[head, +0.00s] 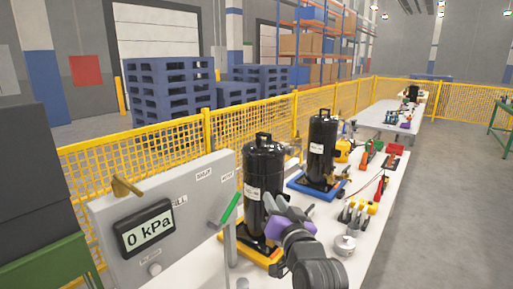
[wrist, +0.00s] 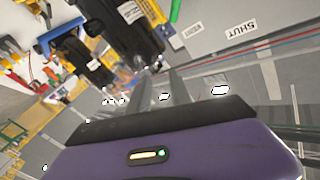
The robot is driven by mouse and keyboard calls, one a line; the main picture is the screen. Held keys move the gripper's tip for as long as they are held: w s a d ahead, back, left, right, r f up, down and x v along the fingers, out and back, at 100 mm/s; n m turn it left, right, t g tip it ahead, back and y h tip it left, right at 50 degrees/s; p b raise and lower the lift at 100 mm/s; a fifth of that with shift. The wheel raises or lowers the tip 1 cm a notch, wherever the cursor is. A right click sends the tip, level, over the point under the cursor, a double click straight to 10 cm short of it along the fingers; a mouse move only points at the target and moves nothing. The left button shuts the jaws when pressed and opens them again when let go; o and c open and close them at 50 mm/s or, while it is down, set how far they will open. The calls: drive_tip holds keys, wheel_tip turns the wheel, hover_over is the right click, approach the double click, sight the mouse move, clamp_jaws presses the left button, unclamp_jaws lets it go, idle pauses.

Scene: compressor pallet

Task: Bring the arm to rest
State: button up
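My gripper (head: 284,207), with a purple body, is raised over the near part of the white bench in the head view. It is in front of the near black compressor (head: 264,180) and appears apart from it. In the wrist view the purple body fills the bottom, and two grey fingers (wrist: 160,92) reach away with a gap between them. The gripper looks open, with nothing seen between the fingers. The near compressor stands upright on a yellow-orange base (head: 250,250), partly hidden by my arm. A second black compressor (head: 321,150) stands upright on a blue base (head: 312,191).
A grey panel (head: 180,195) with a green-handled lever (head: 230,208) and a gauge reading 0 kPa (head: 147,230) stands left of my gripper. Tools and fittings (head: 357,212) lie on the bench (head: 375,240) to the right. Yellow mesh fence (head: 130,170) runs behind. Floor at right is clear.

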drive_tip(key=s+d+f+n+t+h, duration=0.1)
drive_tip(key=s+d+f, duration=0.25)
drive_tip(key=s, duration=0.35)
drive_tip(key=s+d+f, duration=0.3)
drive_tip(key=s+f, duration=0.1)
drive_tip(key=s, duration=0.4)
drive_tip(key=s+d+f+n+t+h, duration=0.1)
drive_tip(key=s+d+f, duration=0.2)
drive_tip(key=s, duration=0.4)
drive_tip(key=s+d+f+g, duration=0.1)
drive_tip(key=s+d, duration=0.1)
drive_tip(key=s, duration=0.9)
drive_tip(key=s+d+f+g+h, duration=0.1)
drive_tip(key=s+f+g, duration=0.1)
drive_tip(key=s, duration=1)
drive_tip(key=s+d+f+g+h, duration=0.1)
drive_tip(key=s+d+f, duration=0.1)
drive_tip(key=s, duration=0.9)
drive_tip(key=shift+s+d+g, duration=0.3)
drive_tip(key=shift+s+d, duration=0.05)
idle(0.7)
